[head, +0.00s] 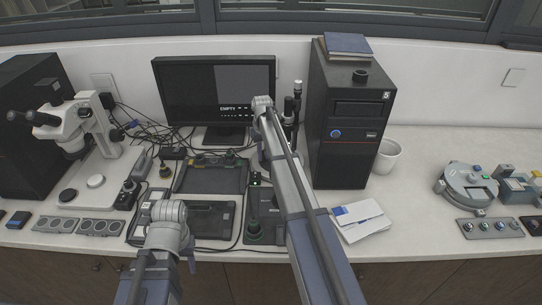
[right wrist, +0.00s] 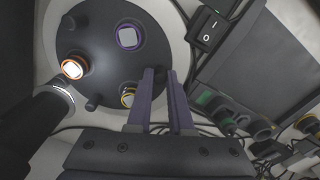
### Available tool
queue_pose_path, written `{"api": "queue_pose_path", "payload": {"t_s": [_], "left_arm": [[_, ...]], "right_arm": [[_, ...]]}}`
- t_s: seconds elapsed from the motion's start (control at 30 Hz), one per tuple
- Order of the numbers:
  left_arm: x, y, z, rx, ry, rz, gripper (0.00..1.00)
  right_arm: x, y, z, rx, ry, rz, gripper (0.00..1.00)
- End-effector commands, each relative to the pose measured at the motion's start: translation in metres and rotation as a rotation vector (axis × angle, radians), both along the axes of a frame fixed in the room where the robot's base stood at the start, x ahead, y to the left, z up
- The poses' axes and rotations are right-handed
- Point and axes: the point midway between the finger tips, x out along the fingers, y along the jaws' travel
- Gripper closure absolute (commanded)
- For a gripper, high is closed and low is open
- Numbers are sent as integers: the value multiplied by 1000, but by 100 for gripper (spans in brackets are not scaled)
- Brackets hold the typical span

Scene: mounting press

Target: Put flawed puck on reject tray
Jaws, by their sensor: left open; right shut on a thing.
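In the right wrist view several pucks sit in a dark round disc (right wrist: 95,55): a purple-rimmed one (right wrist: 127,37), an orange-rimmed one (right wrist: 72,69) and a yellow-rimmed one (right wrist: 128,96), partly hidden by a finger. I cannot tell which is flawed. My right gripper (right wrist: 162,72) is shut at the disc's rim, apparently on a small dark peg that its fingers mostly hide. In the head view my right gripper (head: 263,104) is in front of the monitor's right edge. My left gripper (head: 168,212) is open over the front black tray (head: 215,222). I cannot tell which tray is for rejects.
The monitor (head: 196,90) reads EMPTY. A microscope (head: 75,125) stands at the left, a black tower (head: 345,130) and white mug (head: 388,156) at the right. Another black tray (head: 208,180) lies behind the front one. Cables cross the bench.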

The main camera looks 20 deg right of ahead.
Motion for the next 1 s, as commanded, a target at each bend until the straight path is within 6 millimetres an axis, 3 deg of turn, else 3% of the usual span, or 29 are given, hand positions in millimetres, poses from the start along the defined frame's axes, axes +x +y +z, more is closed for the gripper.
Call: {"api": "queue_pose_path", "payload": {"t_s": [1.0], "left_arm": [[0, 0, 0, 0, 0, 0, 50]], "right_arm": [[34, -4, 0, 0, -1, -502, 100]]}}
